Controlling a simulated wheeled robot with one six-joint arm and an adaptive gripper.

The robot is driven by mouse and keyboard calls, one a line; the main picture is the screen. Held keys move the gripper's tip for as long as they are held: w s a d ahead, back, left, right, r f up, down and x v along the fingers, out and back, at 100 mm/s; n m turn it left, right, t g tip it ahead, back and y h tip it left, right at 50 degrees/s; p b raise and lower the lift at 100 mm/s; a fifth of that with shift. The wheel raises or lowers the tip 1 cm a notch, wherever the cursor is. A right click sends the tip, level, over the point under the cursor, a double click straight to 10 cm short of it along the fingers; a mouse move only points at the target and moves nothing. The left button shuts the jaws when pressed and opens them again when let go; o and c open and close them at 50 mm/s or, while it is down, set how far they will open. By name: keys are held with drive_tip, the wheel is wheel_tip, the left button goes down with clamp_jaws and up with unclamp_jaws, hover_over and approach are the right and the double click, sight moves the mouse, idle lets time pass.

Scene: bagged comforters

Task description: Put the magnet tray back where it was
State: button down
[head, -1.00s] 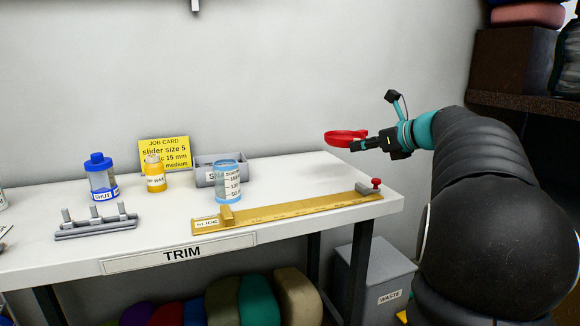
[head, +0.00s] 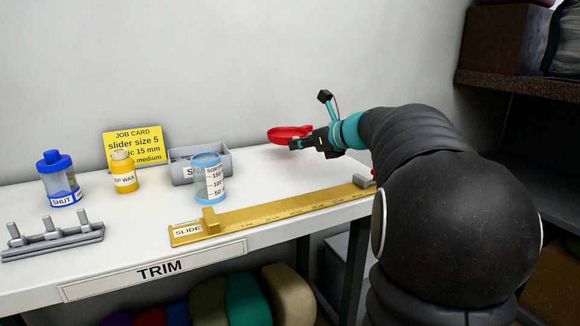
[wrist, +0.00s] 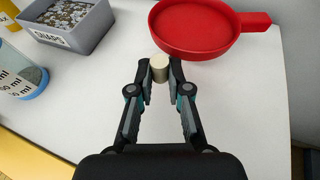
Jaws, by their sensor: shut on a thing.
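The magnet tray looks like a shallow round red dish (head: 289,133) with a stub handle. In the wrist view the dish (wrist: 195,26) lies just ahead of my fingers, its handle pointing right. My gripper (head: 300,143) is shut on a short cream cylinder (wrist: 159,67) at the near rim of the dish, and the dish is carried with it. It is over the back right part of the white bench (head: 270,178). I cannot tell whether its underside touches the bench.
A grey bin (head: 220,165) of small parts, a clear blue-rimmed cup (head: 209,180), an orange wax bottle (head: 123,173) and a blue-capped bottle (head: 58,180) stand to the left. A yellow slide ruler (head: 280,212) runs along the front edge. Bench around the tray is clear.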

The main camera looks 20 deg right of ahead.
sight(291, 174)
drive_tip(key=shift+w+a+f, duration=0.25)
drive_tip(key=shift+a+f, duration=0.2)
drive_tip(key=shift+a, duration=0.2)
drive_tip(key=shift+w+a+f, duration=0.2)
drive_tip(key=shift+a+f, duration=0.2)
drive_tip(key=shift+a, duration=0.2)
drive_tip(key=shift+f+b, duration=0.45)
drive_tip(key=shift+f, duration=1.55)
drive_tip(key=shift+f, duration=0.15)
drive_tip(key=c, duration=1.1)
unclamp_jaws()
drive_tip(key=shift+s+d+r, duration=0.1)
drive_tip(key=shift+s+r, duration=0.05)
drive_tip(key=shift+r, duration=0.1)
drive_tip(key=v, duration=1.1)
drive_tip(key=shift+s+d+r, duration=0.1)
drive_tip(key=shift+s, duration=0.2)
